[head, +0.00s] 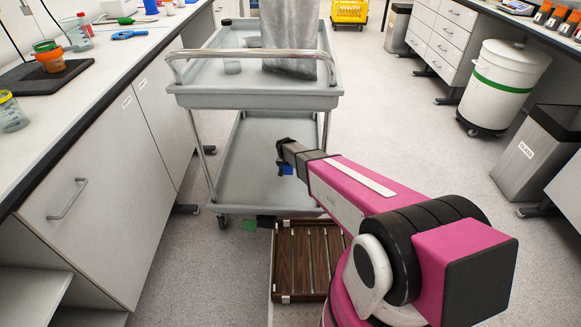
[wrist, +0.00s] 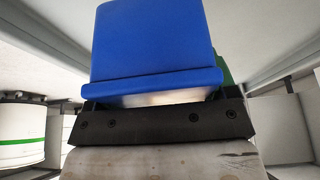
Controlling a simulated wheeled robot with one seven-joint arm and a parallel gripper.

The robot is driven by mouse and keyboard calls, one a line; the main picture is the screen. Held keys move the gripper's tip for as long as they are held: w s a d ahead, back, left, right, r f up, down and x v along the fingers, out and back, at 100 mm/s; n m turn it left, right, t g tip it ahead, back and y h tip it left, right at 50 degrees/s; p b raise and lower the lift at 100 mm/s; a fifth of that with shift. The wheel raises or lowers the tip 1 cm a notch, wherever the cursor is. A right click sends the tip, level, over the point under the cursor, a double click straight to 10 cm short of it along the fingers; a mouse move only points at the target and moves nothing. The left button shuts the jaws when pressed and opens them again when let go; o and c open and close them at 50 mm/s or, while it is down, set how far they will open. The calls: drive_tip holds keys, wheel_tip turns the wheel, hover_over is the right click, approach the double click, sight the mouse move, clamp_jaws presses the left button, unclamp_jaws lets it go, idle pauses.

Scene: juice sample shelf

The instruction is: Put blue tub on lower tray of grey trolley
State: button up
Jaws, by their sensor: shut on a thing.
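The grey trolley stands ahead in the head view, with an upper tray (head: 210,97) and a lower tray (head: 240,165). The visible part of the lower tray is bare. My gripper (head: 284,158) is out in front of the trolley's lower level, overlapping the lower tray in the picture. It is shut on the blue tub (wrist: 155,45), which fills the top middle of the wrist view. In the head view only a small patch of the tub (head: 287,169) shows below the gripper. I cannot tell whether the tub touches the tray.
A bench (head: 100,75) runs along the left. A brown slatted rack (head: 308,260) lies in front of the trolley. Bins (head: 500,85) stand right.

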drive_tip(key=w+d+f, duration=0.1)
drive_tip(key=w+d, duration=0.1)
drive_tip(key=w+d+f, duration=0.1)
drive_tip(key=d+f, duration=0.1)
drive_tip(key=shift+w+d+f, duration=0.2)
drive_tip(key=shift+w+f, duration=0.1)
drive_tip(key=shift+w, duration=0.1)
drive_tip(key=shift+f, duration=1.95)
drive_tip(key=shift+f, duration=0.15)
drive_tip(key=o, duration=0.9)
drive_tip(key=v, duration=1.2)
